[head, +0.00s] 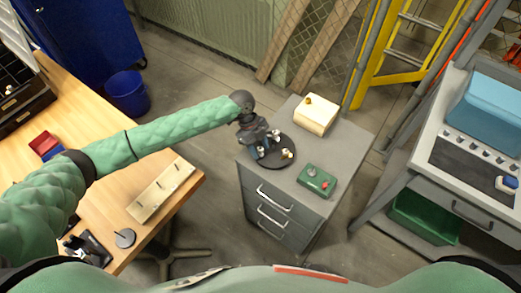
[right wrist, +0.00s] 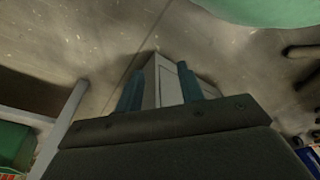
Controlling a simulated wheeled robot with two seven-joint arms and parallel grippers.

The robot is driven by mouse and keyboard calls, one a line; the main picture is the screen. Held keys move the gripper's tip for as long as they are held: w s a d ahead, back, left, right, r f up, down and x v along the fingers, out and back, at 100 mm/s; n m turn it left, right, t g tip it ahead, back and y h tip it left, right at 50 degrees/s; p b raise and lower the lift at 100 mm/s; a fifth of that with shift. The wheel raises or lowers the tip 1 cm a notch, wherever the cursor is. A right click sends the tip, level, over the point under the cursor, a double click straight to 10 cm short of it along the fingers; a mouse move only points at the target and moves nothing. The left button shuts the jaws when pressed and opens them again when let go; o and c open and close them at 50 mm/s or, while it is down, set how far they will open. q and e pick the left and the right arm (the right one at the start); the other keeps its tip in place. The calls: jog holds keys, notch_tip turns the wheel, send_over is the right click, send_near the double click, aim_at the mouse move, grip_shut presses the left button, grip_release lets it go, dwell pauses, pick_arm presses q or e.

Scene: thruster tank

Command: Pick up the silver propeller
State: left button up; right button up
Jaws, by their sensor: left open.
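A dark round tray (head: 273,164) lies on top of a grey drawer cabinet (head: 300,191). Small silver pieces (head: 276,133) and a brass-coloured piece (head: 287,154) are on the tray. They are too small to tell which one is the silver propeller. My left gripper (head: 259,153) is open and points down over the left part of the tray, close to the silver pieces. Its wrist and fingers hide part of the tray. My right gripper (right wrist: 160,82) is open, with its two blue fingers apart and nothing visible between them.
A cream box (head: 315,116) with a brass knob and a green control box (head: 316,181) with a red button flank the tray. A wooden workbench (head: 98,103) stands left. A bench with a blue-lidded unit (head: 498,105) stands right.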

pick_arm(q)
grip_shut()
jog(key=shift+r, duration=0.1)
pick_arm(e)
jog(key=shift+s+d, duration=0.1)
